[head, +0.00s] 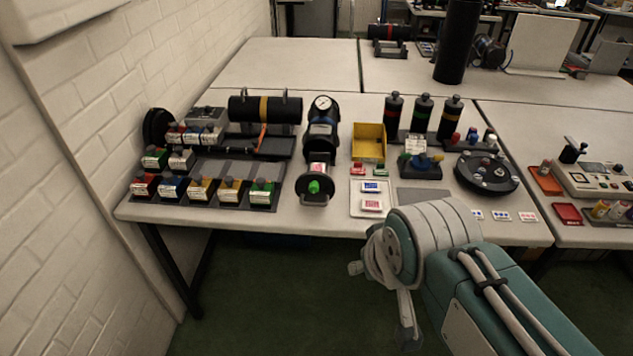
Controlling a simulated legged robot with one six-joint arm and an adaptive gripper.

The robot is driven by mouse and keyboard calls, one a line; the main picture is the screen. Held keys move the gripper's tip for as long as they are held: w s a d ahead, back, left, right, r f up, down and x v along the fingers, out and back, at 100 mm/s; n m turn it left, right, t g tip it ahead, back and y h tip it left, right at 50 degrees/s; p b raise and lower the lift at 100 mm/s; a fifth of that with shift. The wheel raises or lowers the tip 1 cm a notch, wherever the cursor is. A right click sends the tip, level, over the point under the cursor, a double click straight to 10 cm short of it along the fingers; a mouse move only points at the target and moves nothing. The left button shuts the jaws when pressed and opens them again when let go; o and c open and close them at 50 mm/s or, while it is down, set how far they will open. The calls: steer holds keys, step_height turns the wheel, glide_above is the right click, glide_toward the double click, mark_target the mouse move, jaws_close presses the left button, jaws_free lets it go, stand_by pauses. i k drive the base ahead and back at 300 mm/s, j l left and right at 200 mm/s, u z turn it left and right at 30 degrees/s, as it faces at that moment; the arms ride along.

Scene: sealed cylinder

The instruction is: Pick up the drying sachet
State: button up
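Two small flat white packets lie on a pale square tray (356,207) near the table's front edge. The upper packet (371,187) has a blue label and the lower packet (372,205) a red or pink one. I cannot tell for sure which is the drying sachet, as the print is too small. My gripper (385,285) hangs at the end of my arm, in front of the table edge and nearer to me than the packets. It touches neither packet. Its fingers are partly hidden by my wrist, so its opening is unclear.
A yellow bin (369,141) stands behind the tray. A black cylinder with a gauge (321,124) and a round green-knobbed fixture (316,185) stand left. A dark carousel (487,175) is to the right. Racked small jars (201,189) fill the left, beside a brick wall (90,110).

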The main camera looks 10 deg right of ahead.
mark_target(315, 166)
steer(key=i+j, duration=0.15)
steer(key=i, duration=0.25)
steer(key=i+j, duration=0.15)
steer(key=i, duration=0.3)
steer(key=i+j, duration=0.1)
steer(key=i, duration=0.3)
steer(key=z, duration=0.05)
